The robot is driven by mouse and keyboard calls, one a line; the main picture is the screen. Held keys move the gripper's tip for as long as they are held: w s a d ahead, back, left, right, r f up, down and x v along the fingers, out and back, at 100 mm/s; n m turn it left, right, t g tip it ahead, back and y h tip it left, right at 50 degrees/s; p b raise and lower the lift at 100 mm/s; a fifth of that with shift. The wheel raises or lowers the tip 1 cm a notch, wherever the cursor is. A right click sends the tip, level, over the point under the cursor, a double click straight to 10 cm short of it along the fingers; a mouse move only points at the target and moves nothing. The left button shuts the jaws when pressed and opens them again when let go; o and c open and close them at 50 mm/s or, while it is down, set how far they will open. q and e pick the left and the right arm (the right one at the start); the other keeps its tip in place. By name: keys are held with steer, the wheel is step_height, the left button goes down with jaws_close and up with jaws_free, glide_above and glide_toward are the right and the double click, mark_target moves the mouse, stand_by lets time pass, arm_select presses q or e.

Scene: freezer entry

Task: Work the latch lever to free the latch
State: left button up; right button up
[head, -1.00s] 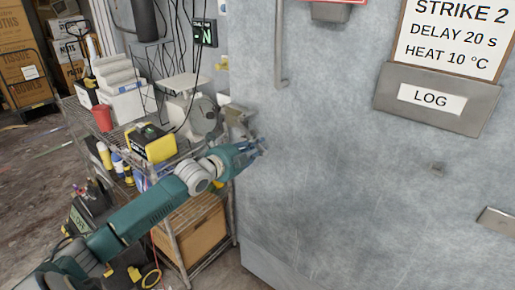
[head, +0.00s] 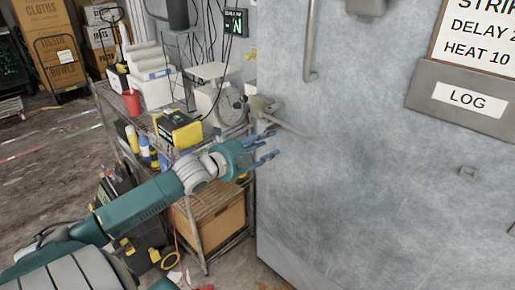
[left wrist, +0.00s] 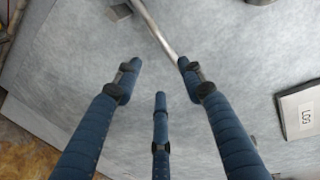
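The metal latch (head: 258,104) sits at the left edge of the grey freezer door. Its bar-shaped lever (head: 292,129) slopes down to the right across the door face. My left gripper (head: 272,146) is just below and left of the lever, with its blue fingers spread and empty. In the left wrist view, the open fingers (left wrist: 160,75) point toward the door. A metal bar, apparently the lever (left wrist: 155,30), runs from the top edge down to the right finger's tip. I cannot tell whether they touch. My right gripper is out of view.
A vertical pull handle (head: 309,45) is fixed above the lever. The LOG plate (head: 430,92) is to the right on the door. A wire rack (head: 150,118) loaded with a scale, a red cup and bottles stands close beside my left arm.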

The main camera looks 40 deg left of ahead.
arm_select(q)
steer(key=shift+s+a+r, duration=0.1)
steer(key=shift+s+r, duration=0.15)
steer(key=shift+s, duration=0.8)
steer(key=shift+s+r, duration=0.2)
steer(key=shift+s, duration=0.8)
